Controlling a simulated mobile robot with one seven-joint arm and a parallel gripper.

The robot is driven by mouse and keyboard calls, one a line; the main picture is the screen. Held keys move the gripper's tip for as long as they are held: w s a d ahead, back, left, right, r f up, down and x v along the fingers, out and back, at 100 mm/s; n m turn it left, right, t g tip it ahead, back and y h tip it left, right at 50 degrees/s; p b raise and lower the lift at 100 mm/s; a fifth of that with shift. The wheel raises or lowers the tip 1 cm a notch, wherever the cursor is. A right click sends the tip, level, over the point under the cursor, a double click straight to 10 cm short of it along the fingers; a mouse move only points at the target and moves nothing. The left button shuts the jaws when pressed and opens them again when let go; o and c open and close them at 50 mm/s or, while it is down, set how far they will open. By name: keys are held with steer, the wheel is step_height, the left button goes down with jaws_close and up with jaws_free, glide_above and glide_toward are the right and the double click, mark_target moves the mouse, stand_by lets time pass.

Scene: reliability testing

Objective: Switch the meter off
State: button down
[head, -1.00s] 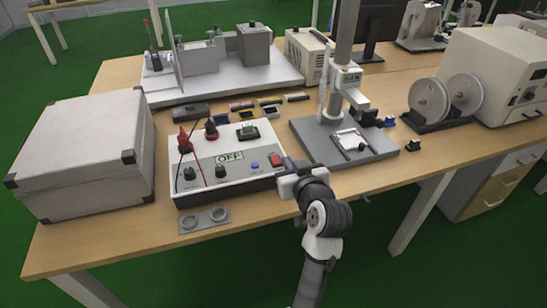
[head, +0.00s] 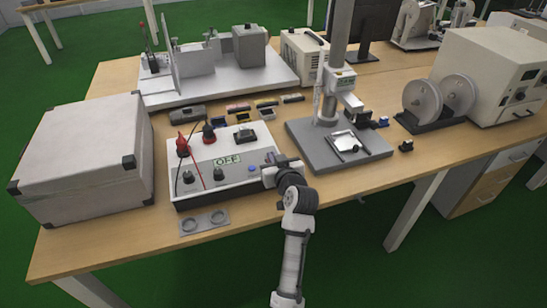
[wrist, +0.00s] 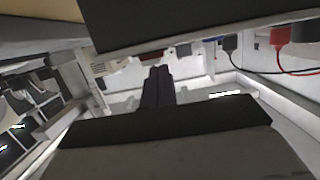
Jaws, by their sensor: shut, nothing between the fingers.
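The meter (head: 236,178) is a white-topped box with a dark front edge, left of centre on the wooden table. Its green-framed label (head: 227,160) reads OFF. A blue button (head: 252,168) shows on its right part, with black knobs and red and black plugs further left. My gripper (head: 270,164) is over the right end of the panel and hides the red switch there in the head view. In the wrist view my gripper (wrist: 157,85) has its dark fingers together and empty, pointing toward a small red part (wrist: 152,55). I cannot tell whether they touch it.
A grey box (head: 85,160) stands left of the meter. A stand with a column (head: 325,155) is close on the right. A plate with two rings (head: 204,222) lies in front, and small blocks (head: 265,104) lie behind. The front right table edge is clear.

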steer(key=shift+f, duration=0.4)
steer(key=shift+f, duration=0.1)
steer(key=shift+w+f+b, duration=0.1)
steer(key=shift+f+b, duration=0.15)
steer(key=shift+b, duration=0.4)
steer(key=shift+r, duration=0.2)
steer(key=shift+w+a+r+p, duration=0.1)
steer(key=shift+r+p, duration=0.25)
steer(key=shift+p, duration=0.2)
step_height(320, 180, up, 4)
steer(key=shift+f+p, duration=0.2)
steer(key=shift+p, duration=0.9)
steer(key=r+b+v, duration=0.1)
steer(key=b+v, duration=0.1)
steer(key=v, duration=0.7)
steer(key=shift+b, duration=0.3)
steer(key=shift+r, duration=0.1)
